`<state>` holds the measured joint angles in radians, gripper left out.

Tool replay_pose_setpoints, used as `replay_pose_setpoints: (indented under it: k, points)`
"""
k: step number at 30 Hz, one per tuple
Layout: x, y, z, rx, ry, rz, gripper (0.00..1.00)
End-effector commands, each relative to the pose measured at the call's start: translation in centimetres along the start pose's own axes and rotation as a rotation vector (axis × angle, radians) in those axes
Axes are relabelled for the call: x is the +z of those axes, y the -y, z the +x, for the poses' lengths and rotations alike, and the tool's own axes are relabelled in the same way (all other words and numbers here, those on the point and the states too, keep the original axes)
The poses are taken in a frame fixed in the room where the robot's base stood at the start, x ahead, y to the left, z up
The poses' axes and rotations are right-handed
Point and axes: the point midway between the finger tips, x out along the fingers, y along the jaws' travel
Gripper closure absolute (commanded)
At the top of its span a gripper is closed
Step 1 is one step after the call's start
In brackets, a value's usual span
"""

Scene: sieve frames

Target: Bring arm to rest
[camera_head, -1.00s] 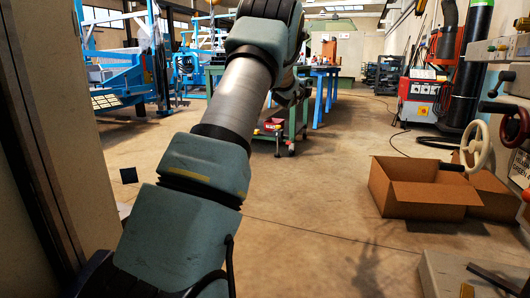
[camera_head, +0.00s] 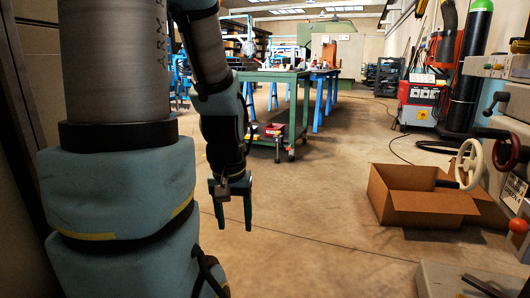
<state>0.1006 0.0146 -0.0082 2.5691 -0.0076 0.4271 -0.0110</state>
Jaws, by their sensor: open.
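My arm fills the left side of the head view. It rises at the left and folds over so that its last links hang down. My gripper (camera_head: 233,227) hangs at the end, left of centre, with its two green fingers pointing down. The fingers are apart and nothing is between them. Bare floor shows behind and below the fingertips.
An open cardboard box (camera_head: 425,199) lies on the floor at right, beside a machine with handwheels (camera_head: 472,163). A green workbench (camera_head: 276,80) and blue trestles (camera_head: 318,104) stand further back. A red welding unit (camera_head: 419,100) stands at the back right. The middle floor is clear.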

Motion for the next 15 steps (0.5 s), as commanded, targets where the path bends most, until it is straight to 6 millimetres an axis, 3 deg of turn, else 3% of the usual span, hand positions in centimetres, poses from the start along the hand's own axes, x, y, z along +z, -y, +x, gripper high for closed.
replay_pose_setpoints:
  k: [1, 8, 15]
  points:
    - [-0.7, 0.0, -2.7, 0.0, -0.004, 0.002, 0.39]
    - [-1.6, -0.1, -8.6, -0.001, -0.006, 0.006, 0.39]
    - [-2.6, -0.1, -16.3, -0.001, -0.007, 0.008, 0.39]
